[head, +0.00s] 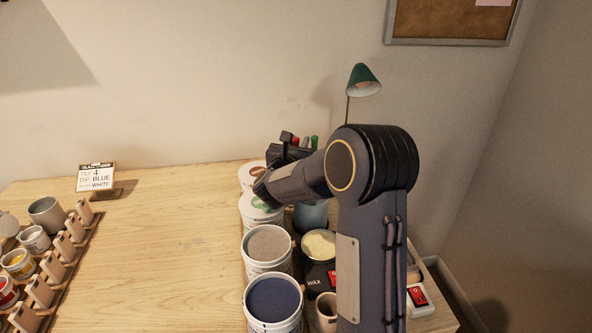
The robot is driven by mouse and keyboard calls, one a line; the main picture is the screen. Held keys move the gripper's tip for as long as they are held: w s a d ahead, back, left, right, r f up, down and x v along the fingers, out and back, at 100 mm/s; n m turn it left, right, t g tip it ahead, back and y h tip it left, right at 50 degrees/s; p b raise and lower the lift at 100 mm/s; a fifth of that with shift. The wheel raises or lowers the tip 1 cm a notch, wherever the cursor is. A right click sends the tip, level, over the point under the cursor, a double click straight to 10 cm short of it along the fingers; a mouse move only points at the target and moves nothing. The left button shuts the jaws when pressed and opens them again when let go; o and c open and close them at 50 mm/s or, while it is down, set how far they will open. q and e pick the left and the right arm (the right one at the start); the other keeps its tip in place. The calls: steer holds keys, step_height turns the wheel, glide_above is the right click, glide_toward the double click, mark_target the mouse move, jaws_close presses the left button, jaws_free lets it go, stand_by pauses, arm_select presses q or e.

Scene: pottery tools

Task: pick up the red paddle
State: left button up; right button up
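My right arm reaches in from the lower right toward the back of the table. My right gripper (289,146) is at its far end, above the back row of tubs. Slim red (296,141) and green (314,142) tips stand right beside the gripper's fingers. The red one may be the red paddle, but only its top shows and the gripper and arm cover the rest. I cannot tell whether the fingers touch or hold it. My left gripper is not in view.
Glaze tubs stand in a row, including a dark blue one (274,301) and a grey one (268,246). A wax pot (319,247) and a green lamp (363,77) are close to my arm. A tile rack (62,262) and a sign (96,177) are at left. The table's middle is clear.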

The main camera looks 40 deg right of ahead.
jaws_close()
stand_by(0.3)
step_height(320, 180, up, 18)
steer(key=shift+b, duration=0.45)
stand_by(0.4)
steer(key=shift+b, duration=0.3)
